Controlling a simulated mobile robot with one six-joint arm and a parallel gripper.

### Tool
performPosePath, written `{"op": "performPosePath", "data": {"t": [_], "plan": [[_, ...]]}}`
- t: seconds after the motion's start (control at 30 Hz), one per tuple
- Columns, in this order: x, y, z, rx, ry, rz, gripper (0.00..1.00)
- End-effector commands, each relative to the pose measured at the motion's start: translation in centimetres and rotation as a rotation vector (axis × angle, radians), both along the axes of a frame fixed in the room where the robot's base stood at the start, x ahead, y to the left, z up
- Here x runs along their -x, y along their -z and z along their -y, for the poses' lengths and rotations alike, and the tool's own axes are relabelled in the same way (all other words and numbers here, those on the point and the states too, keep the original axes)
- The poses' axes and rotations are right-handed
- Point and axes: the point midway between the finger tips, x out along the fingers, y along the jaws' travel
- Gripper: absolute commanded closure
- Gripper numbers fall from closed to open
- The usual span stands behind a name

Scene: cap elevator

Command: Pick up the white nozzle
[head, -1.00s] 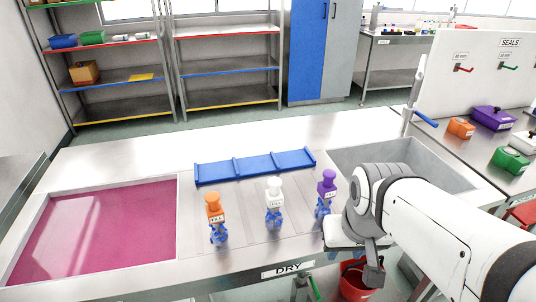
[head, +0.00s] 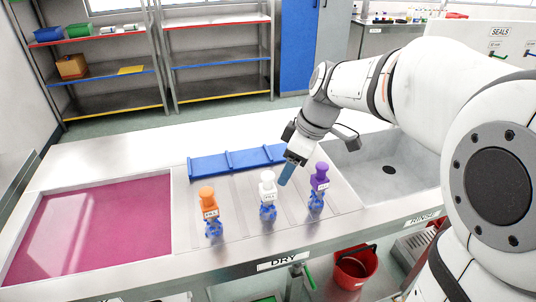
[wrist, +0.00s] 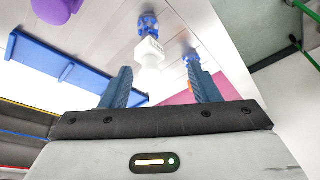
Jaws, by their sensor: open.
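The white nozzle (head: 268,187) stands upright on the steel drying area, between the orange one and the purple one, with a blue part at its foot. It carries a small label. My gripper (head: 285,177) is open and empty, tilted down just right of the white nozzle's top. In the wrist view the white nozzle (wrist: 150,54) shows beyond and between the two blue fingers of my gripper (wrist: 161,77). I see no contact.
The orange nozzle (head: 207,201) stands to the left and the purple nozzle (head: 319,178) close to the right. A blue rack (head: 235,162) lies behind them. A pink-filled basin (head: 95,230) is at left, an empty sink (head: 400,175) at right.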

Motion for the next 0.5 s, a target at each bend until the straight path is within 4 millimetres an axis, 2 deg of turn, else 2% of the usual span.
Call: {"op": "performPosePath", "data": {"t": [0.03,0.1,0.2,0.33,0.5], "plan": [[-1.1,-0.2,-0.7,-0.016,-0.073,0.012,0.44],[-2.2,-0.4,-1.5,-0.036,-0.159,0.031,0.44],[-3.0,-0.5,-2.2,-0.052,-0.236,0.052,0.44],[-3.4,0.2,-2.8,-0.06,-0.274,0.061,0.44],[-3.4,2.0,-3.5,-0.059,-0.273,0.06,0.44]]}}
